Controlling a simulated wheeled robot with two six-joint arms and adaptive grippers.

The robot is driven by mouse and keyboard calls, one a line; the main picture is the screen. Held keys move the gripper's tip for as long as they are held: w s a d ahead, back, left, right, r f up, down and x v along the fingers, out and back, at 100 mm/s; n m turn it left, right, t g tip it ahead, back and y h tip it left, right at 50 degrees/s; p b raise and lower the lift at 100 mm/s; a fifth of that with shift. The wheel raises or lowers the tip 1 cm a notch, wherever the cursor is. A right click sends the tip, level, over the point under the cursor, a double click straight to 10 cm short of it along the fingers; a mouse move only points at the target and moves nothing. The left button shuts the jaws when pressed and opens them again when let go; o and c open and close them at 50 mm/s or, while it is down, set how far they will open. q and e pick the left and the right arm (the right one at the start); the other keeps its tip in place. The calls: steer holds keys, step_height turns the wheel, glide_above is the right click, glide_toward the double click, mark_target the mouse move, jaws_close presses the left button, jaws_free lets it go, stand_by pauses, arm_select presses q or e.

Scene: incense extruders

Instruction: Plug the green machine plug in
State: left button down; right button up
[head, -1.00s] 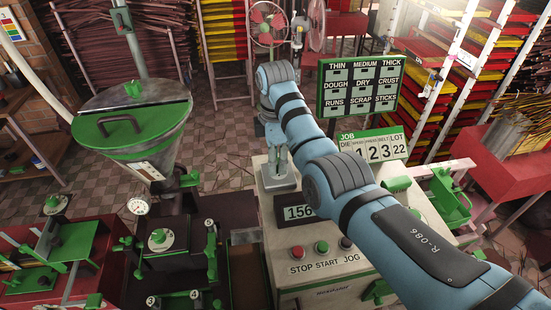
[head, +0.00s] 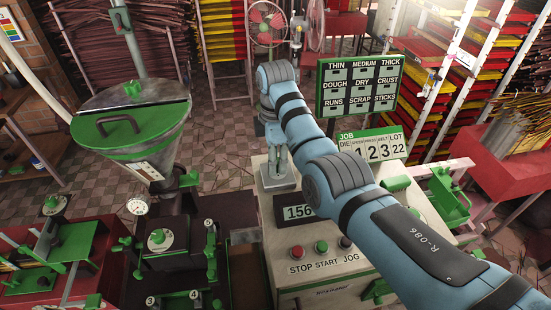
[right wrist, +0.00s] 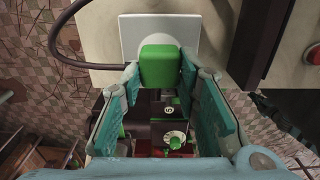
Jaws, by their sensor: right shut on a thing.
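The green plug (right wrist: 160,66) is a rounded block between the fingertips of my right gripper (right wrist: 160,72) in the right wrist view. The gripper is shut on it. A dark cable (right wrist: 66,35) runs from the plug's area out to the left and curves upward. Behind the plug is a pale square plate (right wrist: 187,30); the plug covers its lower middle, and I cannot tell whether the plug is seated in it or just in front. In the head view, my right gripper (head: 276,146) points down at the back of the control console (head: 335,268). My left gripper is not in view.
The console has a 156 display (head: 297,213) and several buttons. A job board (head: 359,84) stands behind it. A green-lidded hopper (head: 130,120) and dark machine parts with green knobs are at the left. Tray racks line the back; tiled floor lies between.

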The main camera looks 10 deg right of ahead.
steer(key=shift+f, duration=0.6)
stand_by(0.6)
steer(key=o, duration=1.2)
steer(key=shift+c, duration=0.2)
step_height(320, 180, up, 8)
steer(key=shift+f, duration=0.25)
